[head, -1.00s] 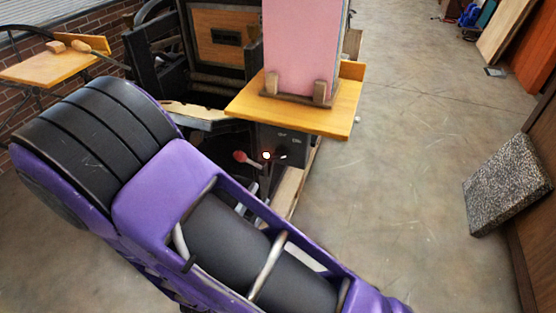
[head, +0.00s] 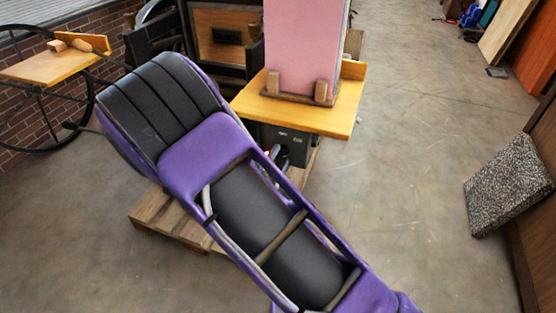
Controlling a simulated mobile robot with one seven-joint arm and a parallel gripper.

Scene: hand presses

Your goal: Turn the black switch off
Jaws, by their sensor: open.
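A small black part (head: 283,156), which looks like the black switch, shows just past the right edge of my purple arm. It sits below the dark grey box (head: 296,140) under the yellow table. My arm covers part of it, so I cannot tell its position. My gripper is not in view; my own arm links hide the area in front of the press. The red knob and most of the glowing light seen earlier are hidden behind my arm.
The yellow table (head: 330,118) holds a pink-faced stack (head: 303,48) between wooden blocks. A wooden pallet (head: 168,222) lies below. A wheeled press with a wooden board (head: 35,68) stands left. A speckled block (head: 508,186) leans at right. The floor between is clear.

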